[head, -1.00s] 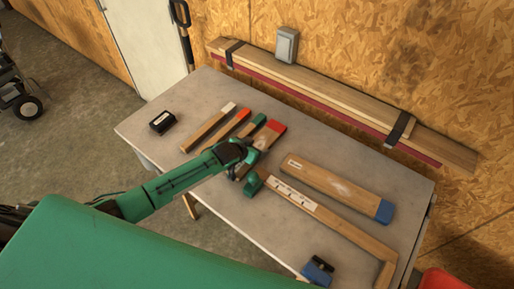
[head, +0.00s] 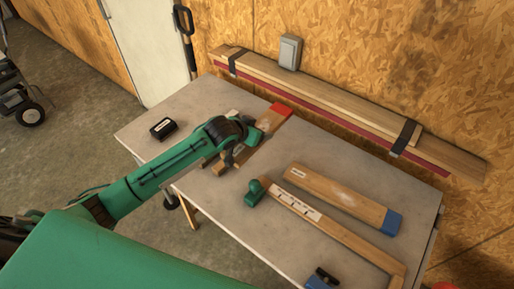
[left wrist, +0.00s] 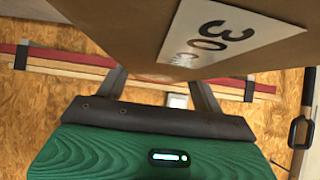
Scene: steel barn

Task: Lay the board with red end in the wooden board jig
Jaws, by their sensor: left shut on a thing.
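My left gripper (head: 253,137) is shut on the board with red end (head: 270,123), which is raised above the table near its back left. The red end points to the back right; the arm hides much of the board's middle. In the left wrist view the board's brown face (left wrist: 120,25) fills the top, with a white label reading 30, between the fingers. The wooden board jig (head: 345,240) lies to the right on the table, an L-shaped wooden strip with a white scale label. A green block (head: 256,193) sits at its left end. My right gripper is not in view.
A board with a blue end (head: 340,197) lies behind the jig. Other boards lie under my arm, mostly hidden. A black box (head: 163,128) is at the table's left; a blue item (head: 322,279) is at the front. Strapped planks (head: 330,101) run along the wall.

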